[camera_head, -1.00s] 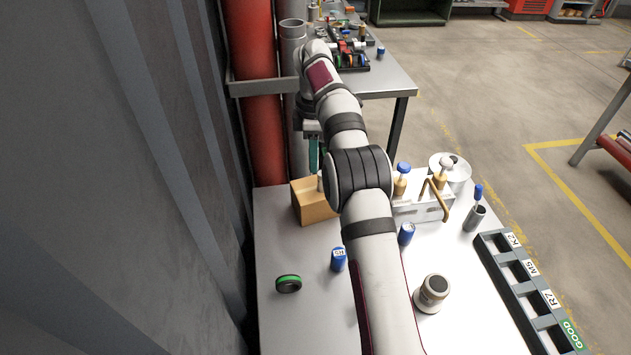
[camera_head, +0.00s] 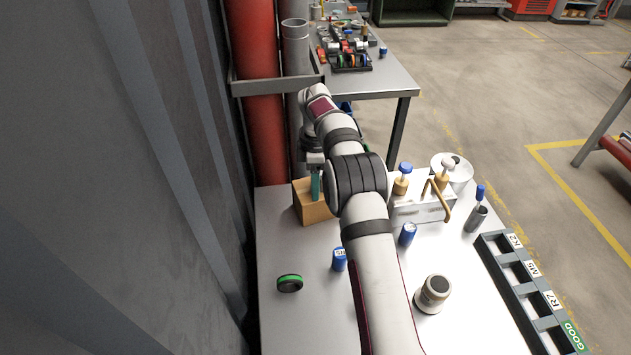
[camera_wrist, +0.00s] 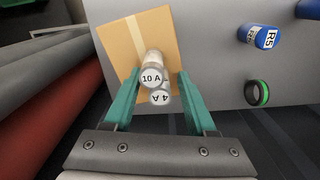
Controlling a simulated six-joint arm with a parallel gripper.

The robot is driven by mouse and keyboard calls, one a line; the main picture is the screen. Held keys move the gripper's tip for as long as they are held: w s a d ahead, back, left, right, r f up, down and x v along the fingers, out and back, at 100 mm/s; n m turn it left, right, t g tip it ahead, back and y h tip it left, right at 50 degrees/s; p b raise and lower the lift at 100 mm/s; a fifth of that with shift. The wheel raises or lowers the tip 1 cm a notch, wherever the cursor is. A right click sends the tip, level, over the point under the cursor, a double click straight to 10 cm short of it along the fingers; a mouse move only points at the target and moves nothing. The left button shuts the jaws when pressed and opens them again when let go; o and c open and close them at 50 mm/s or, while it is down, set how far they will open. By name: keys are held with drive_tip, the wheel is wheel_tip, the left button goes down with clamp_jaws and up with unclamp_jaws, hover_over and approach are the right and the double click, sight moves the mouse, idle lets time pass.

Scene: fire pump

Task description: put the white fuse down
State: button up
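Two pale fuse-like cylinders show end-on in the wrist view, one marked "10 A" (camera_wrist: 151,76) and one marked "4 A" (camera_wrist: 160,97). They overlap in the picture, over the tan box (camera_wrist: 125,45), which also shows in the head view (camera_head: 313,207). I cannot tell which is the white fuse or whether either rests on the box. My gripper (camera_wrist: 160,78) has its teal fingers apart on both sides of the cylinders, with gaps visible. In the head view my gripper (camera_head: 315,186) points down at the box, and the cylinders are hidden there.
A blue R5 cylinder (camera_head: 339,260) and a green-banded black ring (camera_head: 289,283) lie in front of the box. A white holder (camera_head: 420,208) stands to the right. A labelled grey rack (camera_head: 530,295) lines the right table edge. The wall is close on the left.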

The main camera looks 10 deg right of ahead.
drive_tip(key=shift+r, duration=0.1)
wheel_tip(320, 180, up, 11)
drive_tip(key=s+r+m, duration=0.5)
drive_tip(key=s, duration=0.3)
drive_tip(key=s+r+m, duration=0.5)
drive_tip(key=s+r, duration=0.1)
drive_tip(key=s, duration=0.3)
drive_tip(key=s+a+f+m, duration=0.1)
drive_tip(key=s+f+m, duration=0.2)
drive_tip(key=s, duration=0.5)
drive_tip(key=s+a+f+m+y, duration=0.1)
drive_tip(key=s+f+m, duration=0.2)
drive_tip(key=s, duration=0.6)
drive_tip(key=s+f+m, duration=0.4)
drive_tip(key=s+m, duration=0.1)
drive_tip(key=s, duration=0.3)
drive_tip(key=shift+s+a+m+y, duration=0.25)
drive_tip(key=shift+a+m+y, duration=0.15)
